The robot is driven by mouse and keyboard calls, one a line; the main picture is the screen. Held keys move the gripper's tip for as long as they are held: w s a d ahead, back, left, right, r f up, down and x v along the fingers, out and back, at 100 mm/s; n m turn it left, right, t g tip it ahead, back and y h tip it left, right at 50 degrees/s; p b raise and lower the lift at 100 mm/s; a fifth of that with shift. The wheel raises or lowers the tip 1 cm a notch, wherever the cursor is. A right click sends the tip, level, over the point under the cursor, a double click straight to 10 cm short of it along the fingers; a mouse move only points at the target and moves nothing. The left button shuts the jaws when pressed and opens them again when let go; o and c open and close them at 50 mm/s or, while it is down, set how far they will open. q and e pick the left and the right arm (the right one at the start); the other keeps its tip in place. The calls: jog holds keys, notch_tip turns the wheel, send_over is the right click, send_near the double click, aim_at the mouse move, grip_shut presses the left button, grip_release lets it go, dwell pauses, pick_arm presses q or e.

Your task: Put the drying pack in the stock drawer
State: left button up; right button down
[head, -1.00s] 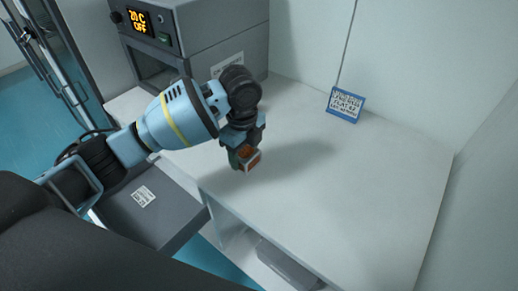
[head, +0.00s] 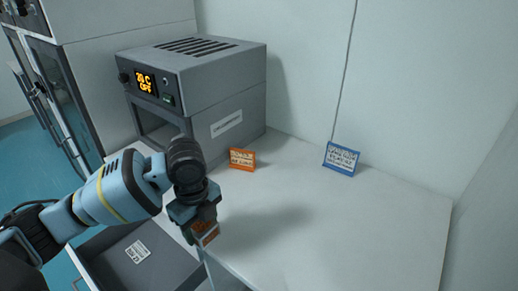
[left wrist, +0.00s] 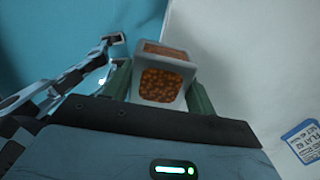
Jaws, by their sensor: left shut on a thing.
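The drying pack (head: 205,233) is a small pale-edged box with orange-brown beads behind its windows. My left gripper (head: 202,224) is shut on it and holds it above the front left edge of the white table. In the left wrist view the pack (left wrist: 161,86) sits between the two green fingers. An open grey drawer (head: 165,262) with a white label shows at the lower left, left of and below the pack. The label is too small to read, so I cannot tell for sure that it is the stock drawer. My right gripper is not in view.
A grey oven (head: 205,80) with a lit display stands at the table's back left. An orange sign (head: 242,159) and a blue sign (head: 341,159) stand on the white table (head: 340,225). The table's middle and right are clear. Glass-doored cabinets (head: 70,95) stand at the far left.

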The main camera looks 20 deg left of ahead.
aim_at(206, 231)
pick_arm(q)
jog(key=n, duration=0.2)
jog(key=d+r+n, duration=0.1)
jog(key=n, duration=0.1)
jog(key=s+n, duration=0.1)
jog(key=n, duration=0.1)
jog(key=shift+d+r, duration=0.15)
jog(key=shift+d, duration=0.15)
jog(key=n, duration=0.3)
jog(key=s+d+r+n, duration=0.1)
jog(key=n, duration=0.1)
jog(key=shift+s+d, duration=0.1)
jog(key=n, duration=0.4)
jog(key=s+d+r+n, duration=0.1)
jog(key=n, duration=0.1)
jog(key=shift+s+d+p, duration=0.1)
jog(key=shift+p, duration=0.3)
jog(key=n, duration=0.3)
jog(key=s+d+n, duration=0.1)
jog(key=n, duration=0.1)
jog(key=shift+s+r, duration=0.1)
jog(key=shift+r, duration=0.2)
jog(key=shift+a, duration=0.1)
